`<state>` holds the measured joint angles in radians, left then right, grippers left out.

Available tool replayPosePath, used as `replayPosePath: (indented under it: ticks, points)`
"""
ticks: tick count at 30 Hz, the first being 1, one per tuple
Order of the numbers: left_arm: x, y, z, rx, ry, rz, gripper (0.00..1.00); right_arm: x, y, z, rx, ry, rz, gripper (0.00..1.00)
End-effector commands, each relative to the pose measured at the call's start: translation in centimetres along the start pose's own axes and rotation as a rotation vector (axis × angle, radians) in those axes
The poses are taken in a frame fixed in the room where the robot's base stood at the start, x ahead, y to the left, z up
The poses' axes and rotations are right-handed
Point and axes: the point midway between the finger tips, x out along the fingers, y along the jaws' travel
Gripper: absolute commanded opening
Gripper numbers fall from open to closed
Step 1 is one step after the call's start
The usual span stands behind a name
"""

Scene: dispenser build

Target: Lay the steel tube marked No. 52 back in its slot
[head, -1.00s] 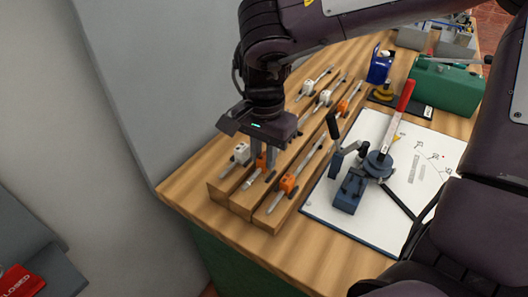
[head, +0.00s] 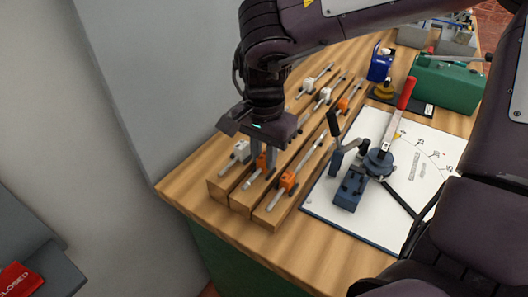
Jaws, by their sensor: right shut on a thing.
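A wooden rack (head: 219,190) of parallel slotted rows stands on the bench, with steel tubes carrying white or orange blocks along it. My right gripper (head: 263,158) points down over the near end of the middle row. It is shut on a steel tube (head: 251,180) with an orange block, lying along that row. The fingers partly hide the block, and I cannot tell whether the tube is fully seated in its slot. No number is readable on any tube. My left gripper is not in view.
A white-block tube (head: 241,150) lies close on the left and an orange-block tube (head: 288,181) close on the right. A bender with a red handle (head: 406,93) stands on a white board (head: 323,207). A green box (head: 447,85) and blue bottle (head: 380,65) are behind.

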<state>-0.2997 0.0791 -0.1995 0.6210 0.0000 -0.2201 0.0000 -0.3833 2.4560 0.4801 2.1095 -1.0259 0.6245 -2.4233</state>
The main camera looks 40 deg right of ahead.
Motion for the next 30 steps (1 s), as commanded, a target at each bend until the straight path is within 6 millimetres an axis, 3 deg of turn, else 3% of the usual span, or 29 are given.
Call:
replayPosePath:
  ticks: [18, 19, 24, 30]
  points:
    - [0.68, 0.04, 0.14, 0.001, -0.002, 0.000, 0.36, 0.99, 0.02, 0.00, 0.000, 0.001, 0.001, 0.00]
    - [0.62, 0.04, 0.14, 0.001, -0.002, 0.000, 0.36, 0.91, 0.01, 0.00, 0.000, 0.000, 0.000, 0.23]
    - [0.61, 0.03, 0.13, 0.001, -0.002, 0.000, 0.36, 0.90, 0.00, 0.00, 0.000, 0.000, 0.000, 0.45]
    - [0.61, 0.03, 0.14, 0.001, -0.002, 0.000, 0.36, 0.87, -0.07, 0.00, -0.001, 0.000, -0.002, 0.45]
